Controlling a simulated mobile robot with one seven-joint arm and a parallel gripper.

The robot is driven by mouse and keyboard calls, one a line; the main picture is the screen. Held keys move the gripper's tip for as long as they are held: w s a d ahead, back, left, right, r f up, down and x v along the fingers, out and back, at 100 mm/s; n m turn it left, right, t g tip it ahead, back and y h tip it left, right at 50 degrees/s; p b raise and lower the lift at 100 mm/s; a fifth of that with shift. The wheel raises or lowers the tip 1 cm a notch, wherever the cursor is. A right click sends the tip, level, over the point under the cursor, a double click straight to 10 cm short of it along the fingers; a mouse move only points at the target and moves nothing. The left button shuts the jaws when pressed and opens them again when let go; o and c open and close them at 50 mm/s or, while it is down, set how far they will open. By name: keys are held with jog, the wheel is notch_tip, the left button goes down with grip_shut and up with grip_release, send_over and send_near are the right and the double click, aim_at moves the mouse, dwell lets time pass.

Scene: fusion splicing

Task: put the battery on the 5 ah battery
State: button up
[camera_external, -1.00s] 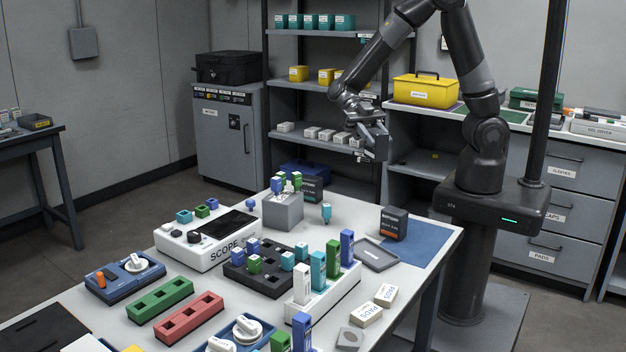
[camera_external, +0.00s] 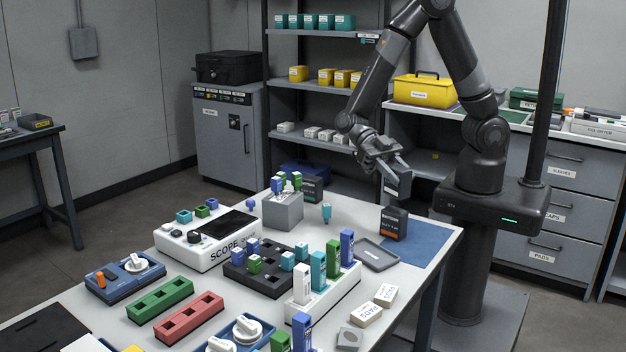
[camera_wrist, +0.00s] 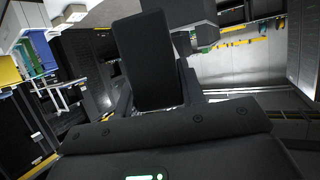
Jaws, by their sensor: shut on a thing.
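My gripper (camera_external: 392,172) is shut on a dark grey battery (camera_external: 398,185) and holds it, slightly tilted, over the far right of the table. Directly below it in the picture, a dark battery with an orange label (camera_external: 393,224) stands upright by the blue mat. The gap between the two is small, and I cannot tell whether they touch. Another dark battery (camera_external: 312,189) stands at the table's far edge, behind the grey block. The label print is too small to tell which battery is the 5 Ah one. In the wrist view a dark block (camera_wrist: 147,60) rises in front of the gripper.
A blue mat (camera_external: 428,243) covers the table's right corner, largely bare. A grey tray (camera_external: 375,254) lies just left of it. The white rack (camera_external: 322,292) with upright coloured pieces and the white PADS boxes (camera_external: 385,294) are nearer the camera. My column stands to the right.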

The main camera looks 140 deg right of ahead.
aim_at(405, 197)
jog(key=shift+f, duration=1.95)
jog(key=o, duration=1.2)
jog(key=shift+f, duration=0.15)
jog(key=shift+c, duration=0.2)
